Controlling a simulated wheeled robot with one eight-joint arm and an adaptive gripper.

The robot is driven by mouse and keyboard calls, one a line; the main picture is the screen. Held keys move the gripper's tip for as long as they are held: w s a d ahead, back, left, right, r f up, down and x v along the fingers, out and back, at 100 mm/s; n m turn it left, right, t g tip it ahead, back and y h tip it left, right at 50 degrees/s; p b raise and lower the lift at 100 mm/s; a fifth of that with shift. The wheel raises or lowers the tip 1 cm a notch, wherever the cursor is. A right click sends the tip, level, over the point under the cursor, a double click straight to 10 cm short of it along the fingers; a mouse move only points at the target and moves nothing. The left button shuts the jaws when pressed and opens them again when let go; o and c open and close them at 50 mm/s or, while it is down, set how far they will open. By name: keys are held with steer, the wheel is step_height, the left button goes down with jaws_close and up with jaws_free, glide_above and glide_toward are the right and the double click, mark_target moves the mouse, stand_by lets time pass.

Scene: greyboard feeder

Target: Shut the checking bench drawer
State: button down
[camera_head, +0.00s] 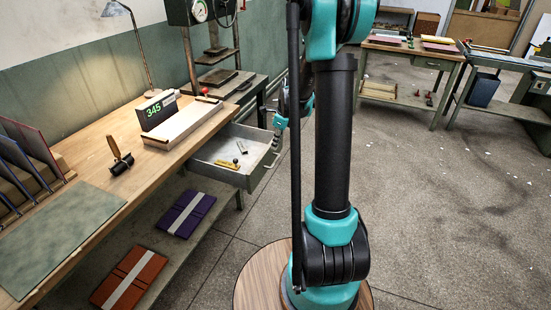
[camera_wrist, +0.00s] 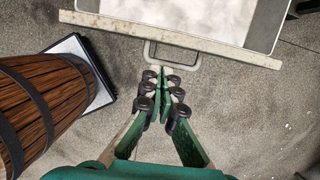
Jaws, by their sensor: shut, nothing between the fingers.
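The checking bench (camera_head: 112,142) is a wooden-topped bench on the left in the head view. Its grey drawer (camera_head: 262,166) stands pulled out from under the top, with a few small items lying inside. In the wrist view the pale drawer front (camera_wrist: 215,45) crosses the top of the picture, and its bar handle (camera_wrist: 172,66) sticks out toward me. My gripper (camera_wrist: 163,78) is shut and empty, its fingertips pointing at the handle and close to it. I cannot tell whether they touch. In the head view my arm hides much around the gripper.
A scale with a green 345 display (camera_head: 158,110), a hand roller (camera_head: 119,158) and a green mat (camera_head: 65,238) are on the bench top. Purple (camera_head: 186,214) and red-brown (camera_head: 130,277) boards lie on the lower shelf.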

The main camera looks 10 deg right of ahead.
mark_target(270, 160)
steer(key=x, duration=0.9)
steer(key=shift+w+a+f, duration=0.1)
steer(key=shift+a+f, duration=0.05)
steer(key=shift+f, duration=0.1)
steer(key=w+a, duration=0.5)
steer(key=a, duration=0.2)
steer(key=w+a, duration=0.5)
steer(key=a, duration=0.2)
steer(key=w+a, duration=0.5)
steer(key=a, duration=0.2)
steer(key=shift+w+a, duration=0.15)
steer(key=shift+w, duration=0.05)
steer(key=shift+r, duration=0.1)
